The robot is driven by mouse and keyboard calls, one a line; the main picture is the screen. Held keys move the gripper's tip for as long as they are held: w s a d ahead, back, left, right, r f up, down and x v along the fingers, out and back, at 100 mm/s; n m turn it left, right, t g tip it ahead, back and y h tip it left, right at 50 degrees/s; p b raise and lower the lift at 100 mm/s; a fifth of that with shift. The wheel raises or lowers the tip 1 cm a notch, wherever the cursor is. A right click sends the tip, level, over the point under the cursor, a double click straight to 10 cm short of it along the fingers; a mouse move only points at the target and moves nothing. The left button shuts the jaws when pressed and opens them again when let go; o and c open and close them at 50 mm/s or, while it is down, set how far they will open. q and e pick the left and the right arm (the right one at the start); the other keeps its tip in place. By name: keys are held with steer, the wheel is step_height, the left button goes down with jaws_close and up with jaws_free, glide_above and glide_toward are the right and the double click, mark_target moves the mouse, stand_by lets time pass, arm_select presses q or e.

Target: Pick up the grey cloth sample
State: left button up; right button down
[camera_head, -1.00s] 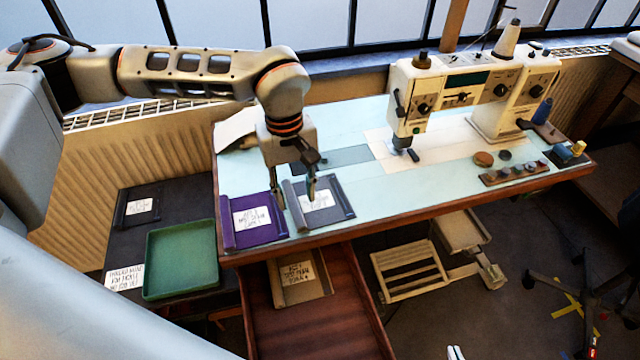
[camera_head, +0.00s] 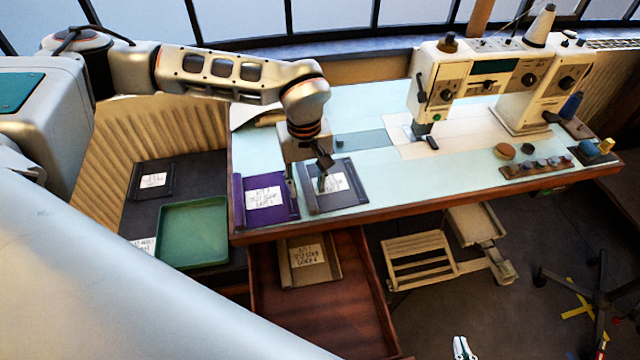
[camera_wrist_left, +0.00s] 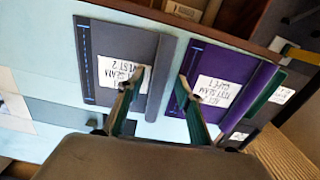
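The grey cloth sample (camera_head: 352,201) lies flat on the pale table top near its front edge. It has a thicker bar along one side and a white handwritten label. It also shows in the left wrist view (camera_wrist_left: 130,42). A purple sample (camera_head: 264,218) lies beside it on the left, and it shows in the wrist view (camera_wrist_left: 222,60). My left gripper (camera_head: 306,182) is open and points down over the neighbouring edges of the two samples. In the wrist view its fingers (camera_wrist_left: 160,84) are apart, one in front of each sample, with nothing between them.
A sewing machine (camera_head: 480,75) stands at the right of the table, with spools and a button strip (camera_head: 538,167) near it. An open drawer (camera_head: 325,315) holds an olive sample (camera_head: 325,278). A green tray (camera_head: 193,235) and a dark sample lie on the low surface at left.

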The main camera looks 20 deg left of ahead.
arm_select(q)
jaws_close()
steer(key=shift+r, duration=0.1)
steer(key=shift+r, duration=0.15)
